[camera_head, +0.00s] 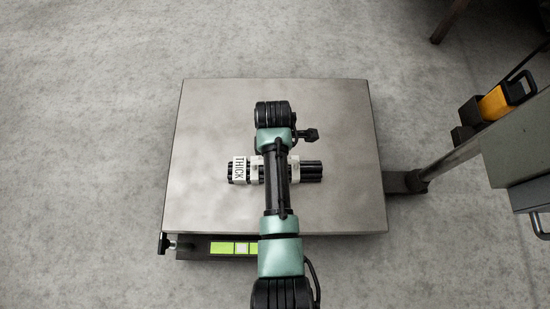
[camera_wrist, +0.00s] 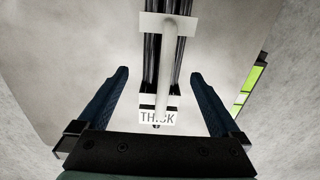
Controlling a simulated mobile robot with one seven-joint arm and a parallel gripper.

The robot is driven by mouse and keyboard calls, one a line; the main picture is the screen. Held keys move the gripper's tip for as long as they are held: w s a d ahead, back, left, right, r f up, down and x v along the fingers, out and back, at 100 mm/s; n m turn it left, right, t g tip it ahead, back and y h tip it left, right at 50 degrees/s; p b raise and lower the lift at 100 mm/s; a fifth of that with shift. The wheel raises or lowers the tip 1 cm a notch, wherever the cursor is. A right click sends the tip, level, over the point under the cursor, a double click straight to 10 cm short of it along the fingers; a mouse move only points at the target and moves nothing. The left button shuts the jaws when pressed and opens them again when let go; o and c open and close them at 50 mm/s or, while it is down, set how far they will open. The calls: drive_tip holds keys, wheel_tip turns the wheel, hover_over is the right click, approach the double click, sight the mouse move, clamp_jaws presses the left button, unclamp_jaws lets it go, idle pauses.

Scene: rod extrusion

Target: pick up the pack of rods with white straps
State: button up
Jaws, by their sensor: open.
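The pack of black rods (camera_head: 311,171) lies sideways on the metal table, bound with white straps and bearing a white "THICK" label (camera_head: 239,170). My arm hides its middle in the head view. In the wrist view the pack (camera_wrist: 151,62) runs away from me, with a white strap (camera_wrist: 166,24) across it and the label (camera_wrist: 156,117) at its near end. My gripper (camera_wrist: 161,75) is open, with one dark blue finger on each side of the pack. No contact between fingers and rods shows. The fingers are hidden in the head view.
The square metal table (camera_head: 205,120) is otherwise bare around the pack. A green-marked strip (camera_head: 233,248) runs along its front edge. A metal post with a yellow-and-black device (camera_head: 505,97) stands at the right. Grey floor surrounds the table.

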drive_tip(key=f+b, duration=0.5)
drive_tip(key=shift+s+d, duration=0.2)
drive_tip(key=shift+r, duration=0.1)
clamp_jaws()
